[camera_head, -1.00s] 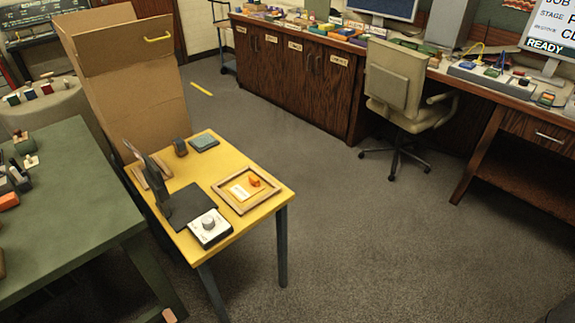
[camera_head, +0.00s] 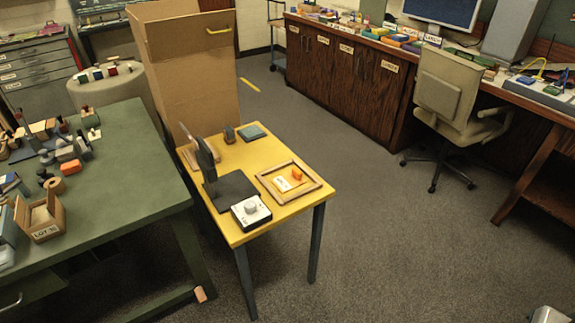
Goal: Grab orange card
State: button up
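A flat yellow-orange card with a white label (camera_head: 282,184) lies inside a shallow wooden-framed tray (camera_head: 313,188) on the small yellow table. A small, brighter orange piece (camera_head: 297,173) sits at the card's upper edge; its exact shape is too small to tell. Nothing covers the tray from above.
The yellow table (camera_head: 285,218) also holds a dial box (camera_head: 251,212), a dark stand (camera_head: 230,190) and a teal pad (camera_head: 251,133). A green table (camera_head: 130,170) stands left, a cardboard box (camera_head: 185,70) behind, an office chair (camera_head: 445,95) right. Floor right of the table is open.

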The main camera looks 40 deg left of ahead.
aim_at(286, 181)
jog(key=u, duration=1.7)
jog(key=k, duration=0.55)
jog(key=z, duration=0.55)
jog(key=i, duration=0.65)
jog(key=z, duration=0.4)
jog(key=i, duration=1.05)
jog(key=u, duration=0.95)
jog(key=i, duration=0.9)
jog(key=u, duration=0.8)
